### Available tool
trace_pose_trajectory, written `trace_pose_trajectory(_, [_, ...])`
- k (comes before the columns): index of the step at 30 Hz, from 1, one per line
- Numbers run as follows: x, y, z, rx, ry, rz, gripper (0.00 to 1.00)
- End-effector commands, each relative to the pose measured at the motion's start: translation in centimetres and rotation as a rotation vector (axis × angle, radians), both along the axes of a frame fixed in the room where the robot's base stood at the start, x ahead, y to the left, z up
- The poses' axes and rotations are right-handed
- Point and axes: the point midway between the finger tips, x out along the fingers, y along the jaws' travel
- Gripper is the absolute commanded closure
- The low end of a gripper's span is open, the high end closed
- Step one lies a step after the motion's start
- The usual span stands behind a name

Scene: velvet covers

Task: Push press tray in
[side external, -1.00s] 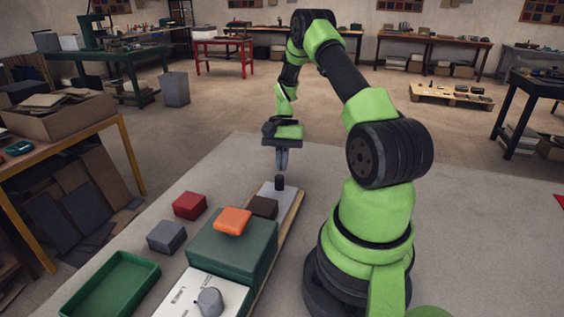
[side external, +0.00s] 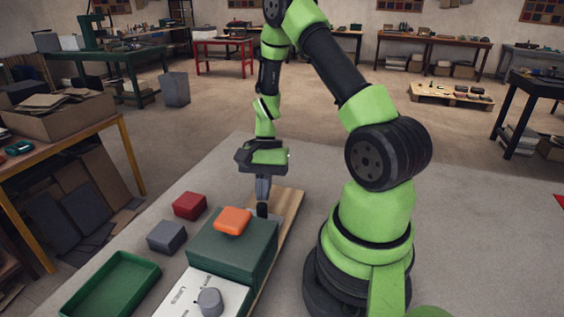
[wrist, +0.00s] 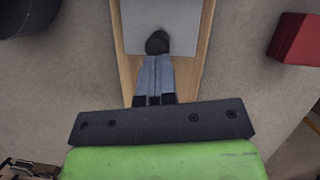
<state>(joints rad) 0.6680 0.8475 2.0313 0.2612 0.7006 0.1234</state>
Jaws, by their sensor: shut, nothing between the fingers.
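The press is a dark green box (side external: 232,252) on a wooden board (side external: 289,205). Its grey tray (wrist: 145,28) runs along the board, and only a short end of it (side external: 279,216) shows outside the press in the side view. A black knob (side external: 262,209) stands on the tray's outer end and also shows in the wrist view (wrist: 157,42). My gripper (side external: 262,199) is shut and empty, pointing down at the knob. Its fingertips (wrist: 154,60) are on the outer side of the knob and appear to touch it. The brown block is out of view.
An orange block (side external: 233,220) sits on the press. A red block (side external: 189,206), a grey block (side external: 166,237) and an empty green bin (side external: 112,285) are to the left. A white panel with a grey knob (side external: 210,301) is in front.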

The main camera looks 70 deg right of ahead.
Motion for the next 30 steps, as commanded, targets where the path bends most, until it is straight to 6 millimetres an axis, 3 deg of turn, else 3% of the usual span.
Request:
trace_pose_trajectory(8, [0.1, -0.7, -0.1, -0.001, -0.001, 0.001, 1.0])
trace_pose_trajectory(14, [0.7, -3.8, -0.1, -0.002, -0.002, -0.004, 1.0])
trace_pose_trajectory(24, [1.3, -6.8, 7.0, -0.004, -0.004, -0.001, 1.0])
trace_pose_trajectory(30, [1.5, -7.5, 9.0, -0.002, -0.001, 0.0, 1.0])
